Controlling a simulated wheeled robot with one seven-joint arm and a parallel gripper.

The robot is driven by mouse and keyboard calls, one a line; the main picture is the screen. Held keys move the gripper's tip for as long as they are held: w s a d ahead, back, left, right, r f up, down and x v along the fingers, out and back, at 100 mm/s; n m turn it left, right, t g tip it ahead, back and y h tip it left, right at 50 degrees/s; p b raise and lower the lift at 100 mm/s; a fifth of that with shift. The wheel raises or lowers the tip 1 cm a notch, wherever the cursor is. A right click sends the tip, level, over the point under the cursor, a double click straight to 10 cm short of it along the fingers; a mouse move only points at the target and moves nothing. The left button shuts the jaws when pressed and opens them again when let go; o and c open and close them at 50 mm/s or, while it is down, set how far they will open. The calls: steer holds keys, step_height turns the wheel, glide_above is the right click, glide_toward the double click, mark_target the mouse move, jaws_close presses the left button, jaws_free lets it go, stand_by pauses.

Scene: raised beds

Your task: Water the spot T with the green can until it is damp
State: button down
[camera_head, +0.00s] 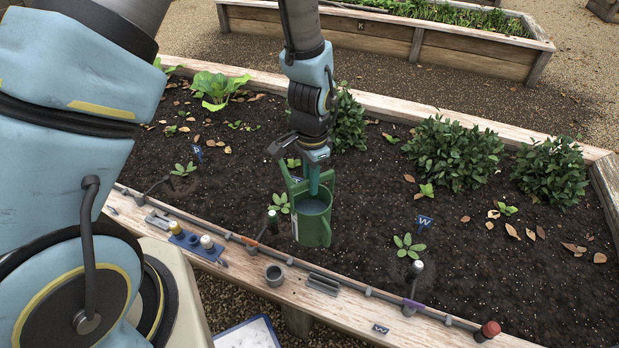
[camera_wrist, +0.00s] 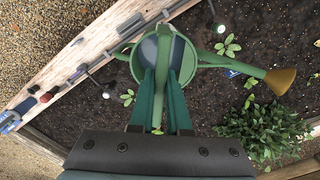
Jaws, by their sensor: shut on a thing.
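The green can (camera_head: 314,232) hangs over the dark soil near the front board of the bed, looking about upright, with a grey-blue surface inside. My gripper (camera_head: 314,178) is shut on its handle at the top. In the wrist view my gripper (camera_wrist: 162,85) covers part of the green can (camera_wrist: 133,66), and its spout runs right to a brass-coloured rose (camera_wrist: 280,80). No water is seen leaving it. In the head view the spout is hidden. I cannot read a T on any marker; a blue marker (camera_wrist: 232,72) beside the spout is unreadable.
Leafy bushes (camera_head: 454,155) grow at the right. Open soil lies right of the can.

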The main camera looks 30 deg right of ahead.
mark_target(311, 200)
step_height(311, 200, down, 4)
steer(key=b, duration=0.2)
steer(key=shift+b, duration=0.3)
steer(key=shift+w+r+g+p, duration=0.45)
steer(key=shift+g+p, duration=0.05)
steer(key=shift+p, duration=0.15)
steer(key=shift+w+r+g+p, duration=0.1)
steer(key=shift+w+g+p, duration=0.2)
steer(key=shift+g+p, duration=0.15)
steer(key=shift+w+g+p, duration=0.4)
steer(key=shift+w+g, duration=0.2)
steer(key=shift+g, duration=0.35)
steer(key=shift+w, duration=0.2)
stand_by(1.0)
steer(key=shift+w+f+g, duration=0.25)
steer(key=shift+w+g, duration=0.35)
steer(key=shift+g, duration=0.1)
steer(key=shift+w, duration=0.15)
stand_by(2.3)
